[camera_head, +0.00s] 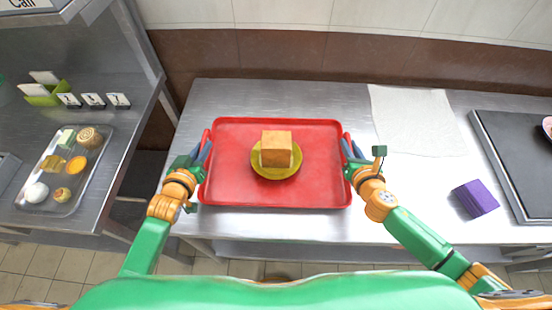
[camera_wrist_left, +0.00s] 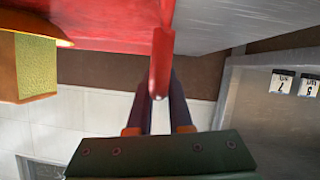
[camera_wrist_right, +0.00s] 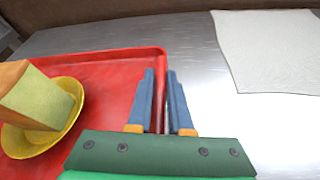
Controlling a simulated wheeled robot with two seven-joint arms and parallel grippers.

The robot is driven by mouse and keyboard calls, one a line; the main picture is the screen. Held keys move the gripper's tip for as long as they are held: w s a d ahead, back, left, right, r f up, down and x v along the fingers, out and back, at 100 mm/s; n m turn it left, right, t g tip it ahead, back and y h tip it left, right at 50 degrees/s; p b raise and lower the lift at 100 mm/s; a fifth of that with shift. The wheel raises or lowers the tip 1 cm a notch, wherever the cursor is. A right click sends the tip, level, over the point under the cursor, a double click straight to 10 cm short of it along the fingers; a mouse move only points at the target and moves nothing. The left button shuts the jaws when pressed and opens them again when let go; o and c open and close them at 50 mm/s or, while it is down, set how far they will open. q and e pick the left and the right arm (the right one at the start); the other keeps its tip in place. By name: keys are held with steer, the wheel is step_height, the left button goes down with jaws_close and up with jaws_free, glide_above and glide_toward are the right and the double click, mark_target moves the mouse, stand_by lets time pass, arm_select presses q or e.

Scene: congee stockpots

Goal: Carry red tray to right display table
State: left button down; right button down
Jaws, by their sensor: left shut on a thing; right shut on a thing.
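The red tray (camera_head: 322,185) is on or just above the steel table in the head view; I cannot tell which. It carries a yellow plate (camera_head: 262,173) with a tan block (camera_head: 277,149) on it. My left gripper (camera_head: 205,146) is shut on the tray's left edge; the left wrist view shows its fingers (camera_wrist_left: 161,95) around the red handle. My right gripper (camera_head: 348,146) is shut on the tray's right edge; the right wrist view shows its fingers (camera_wrist_right: 161,95) at the tray's rim (camera_wrist_right: 157,60).
A white cloth (camera_head: 415,120) and a purple block (camera_head: 475,199) lie on the steel table right of the tray. A dark board (camera_head: 515,165) is at the far right. A separate counter at left holds a metal tray (camera_head: 75,198) of food and small number cards (camera_head: 93,100).

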stand_by(0.4)
